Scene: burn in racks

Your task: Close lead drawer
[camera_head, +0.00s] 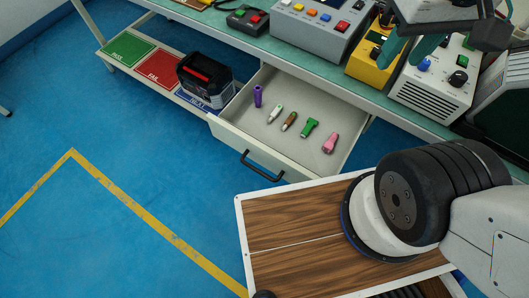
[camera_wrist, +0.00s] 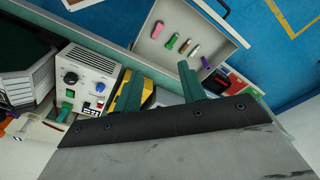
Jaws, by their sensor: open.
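The lead drawer (camera_head: 262,132) is pulled out from under the bench. It holds several coloured lead plugs: purple, white-green, brown, green and pink. Its dark bar handle (camera_head: 262,168) is on the front face. The drawer (camera_wrist: 205,28) also shows in the wrist view at the top, with part of the handle (camera_wrist: 223,9) at the top edge. My gripper (camera_head: 412,46) is above the bench at the upper right of the head view, well apart from the handle. Its green fingers are spread and empty in the wrist view (camera_wrist: 160,88).
A grey instrument (camera_head: 318,25), a yellow unit (camera_head: 370,62) and a white unit (camera_head: 433,88) stand on the bench (camera_head: 225,32). A lower shelf holds green, red and blue mats and a black box (camera_head: 207,80). Blue floor in front of the drawer is clear at left; a wood-topped surface (camera_head: 290,215) is nearby.

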